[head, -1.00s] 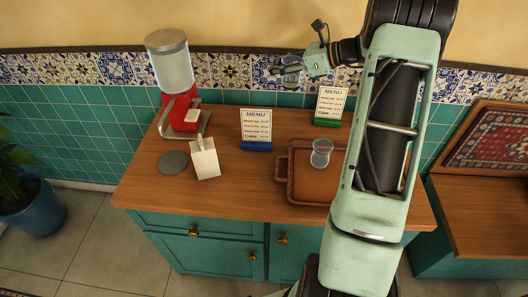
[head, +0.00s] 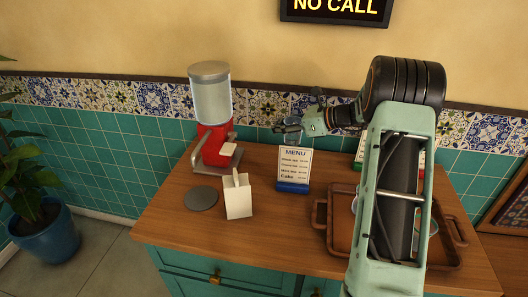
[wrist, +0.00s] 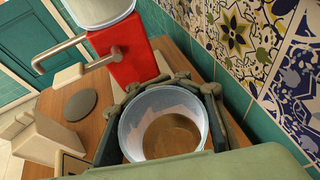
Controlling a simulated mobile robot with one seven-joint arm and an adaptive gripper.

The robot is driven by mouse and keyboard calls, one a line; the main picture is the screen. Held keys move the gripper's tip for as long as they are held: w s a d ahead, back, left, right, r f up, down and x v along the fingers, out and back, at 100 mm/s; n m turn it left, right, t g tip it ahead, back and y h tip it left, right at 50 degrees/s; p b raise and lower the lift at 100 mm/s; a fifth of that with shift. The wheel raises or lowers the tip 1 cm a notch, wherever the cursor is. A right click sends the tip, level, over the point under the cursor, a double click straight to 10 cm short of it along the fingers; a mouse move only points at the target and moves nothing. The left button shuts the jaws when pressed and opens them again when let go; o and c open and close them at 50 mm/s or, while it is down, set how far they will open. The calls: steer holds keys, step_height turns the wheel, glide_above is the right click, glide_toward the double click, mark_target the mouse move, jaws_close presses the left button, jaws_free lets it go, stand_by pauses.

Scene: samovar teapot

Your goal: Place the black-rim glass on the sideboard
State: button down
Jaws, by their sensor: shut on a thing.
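My gripper (head: 291,127) is shut on a clear glass (wrist: 163,123), held above the back of the wooden sideboard (head: 255,230), near the tiled wall. In the wrist view the fingers sit on both sides of the glass, and I look down into its open mouth. Wood shows through its base. Its rim looks pale grey-blue there, and I cannot make out a black rim. In the head view the glass is small and partly merged with the fingers.
A red dispenser (head: 212,135), grey disc (head: 201,199), cream box (head: 238,196) and blue-based menu (head: 294,168) stand on the sideboard. A brown tray (head: 330,235), right, is partly hidden by my arm. Bare wood lies in front of the menu.

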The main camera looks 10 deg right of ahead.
mark_target(289, 142)
steer(key=w+a+f, duration=0.1)
steer(key=f, duration=0.1)
steer(key=w+a+f, duration=0.1)
steer(key=a+f, duration=0.1)
steer(key=w+a+f, duration=0.1)
steer(key=f, duration=0.1)
steer(key=shift+w+a+f+b, duration=0.15)
steer(key=shift+w+a+b, duration=0.15)
steer(key=shift+w+a, duration=0.1)
steer(key=shift+w+f, duration=0.1)
steer(key=shift+f, duration=1.5)
steer(key=shift+f, duration=0.15)
steer(key=c, duration=1.3)
jaws_free()
steer(key=shift+o, duration=0.2)
steer(key=v, duration=1.2)
